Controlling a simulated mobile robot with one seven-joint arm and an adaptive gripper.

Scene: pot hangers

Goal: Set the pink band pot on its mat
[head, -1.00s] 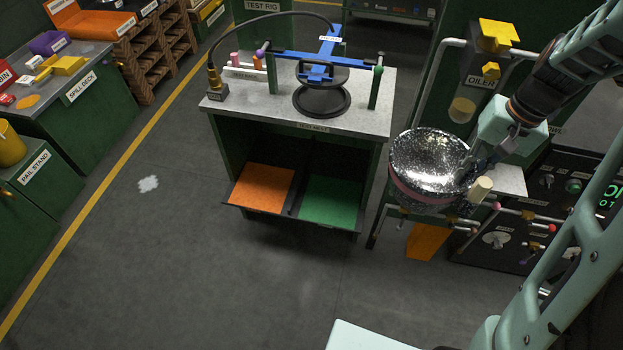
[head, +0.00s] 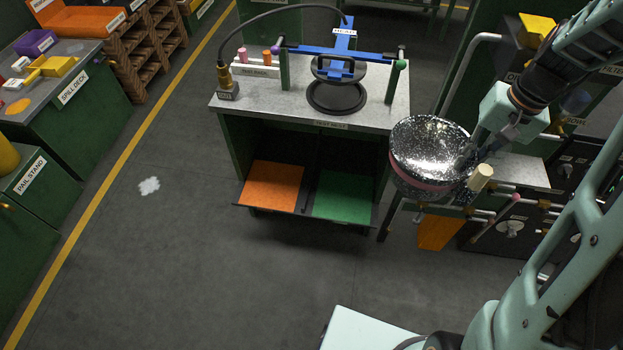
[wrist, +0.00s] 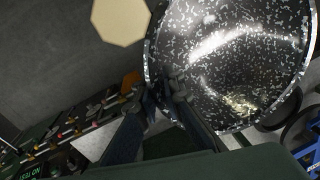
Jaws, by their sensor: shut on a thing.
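The pink band pot (head: 425,187) is dark with white speckles, with a pink band around its outside and a pale handle knob (head: 481,177). My gripper (head: 466,160) is shut on its right rim and holds it off the floor, right of the test bench. In the wrist view my fingers (wrist: 163,98) pinch the rim of the speckled pot (wrist: 235,60), and its inside looks empty. An orange mat (head: 272,185) and a green mat (head: 343,195) lie side by side on the low shelf of the bench. Which mat belongs to the pot is not shown.
The bench top (head: 270,97) above the mats carries a blue clamp frame (head: 345,50) and a black ring (head: 337,96). Pipes and valves (head: 510,220) stand behind and below the pot at right. The floor (head: 200,260) in front of the bench is clear.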

